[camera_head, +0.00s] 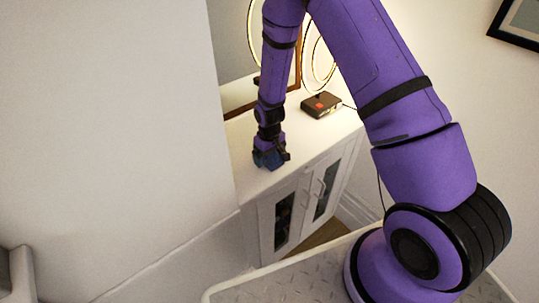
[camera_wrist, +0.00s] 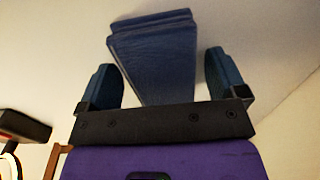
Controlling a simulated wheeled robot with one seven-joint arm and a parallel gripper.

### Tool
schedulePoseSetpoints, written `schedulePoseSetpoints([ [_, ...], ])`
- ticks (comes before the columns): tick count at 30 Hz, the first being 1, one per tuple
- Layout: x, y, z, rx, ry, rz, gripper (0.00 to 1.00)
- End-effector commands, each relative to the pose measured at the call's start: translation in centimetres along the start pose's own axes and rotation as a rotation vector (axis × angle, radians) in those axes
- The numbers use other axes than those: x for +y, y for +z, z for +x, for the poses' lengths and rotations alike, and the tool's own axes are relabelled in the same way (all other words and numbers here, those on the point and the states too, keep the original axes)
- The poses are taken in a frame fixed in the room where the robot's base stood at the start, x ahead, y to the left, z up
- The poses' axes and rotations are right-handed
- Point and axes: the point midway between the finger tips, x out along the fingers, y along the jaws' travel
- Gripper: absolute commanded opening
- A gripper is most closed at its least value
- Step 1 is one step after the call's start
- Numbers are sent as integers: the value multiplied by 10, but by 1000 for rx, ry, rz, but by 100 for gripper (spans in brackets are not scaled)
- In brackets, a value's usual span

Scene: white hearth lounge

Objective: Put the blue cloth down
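The blue cloth (camera_wrist: 155,50) shows in the wrist view as a folded, layered dark blue piece. It lies between the two fingers of my gripper (camera_wrist: 162,72) and reaches out past their tips. The fingers stand wide apart. A gap shows between the cloth and the right finger; the left finger is very close to the cloth's edge. In the head view my gripper (camera_head: 270,158) points down at the near end of the white cabinet top (camera_head: 305,145). There the cloth is hard to tell apart from the dark blue fingers.
A small dark box with a red top (camera_head: 321,104) stands farther back on the cabinet. Round lit rings and a framed mirror are behind it. A white wall block (camera_head: 110,130) rises left of the cabinet.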

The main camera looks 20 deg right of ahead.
Motion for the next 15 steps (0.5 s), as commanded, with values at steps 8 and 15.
schedulePoseSetpoints([
  [8,0,0,-4,0,0,0,91],
  [15,0,-1,-35,3,1,0,91],
])
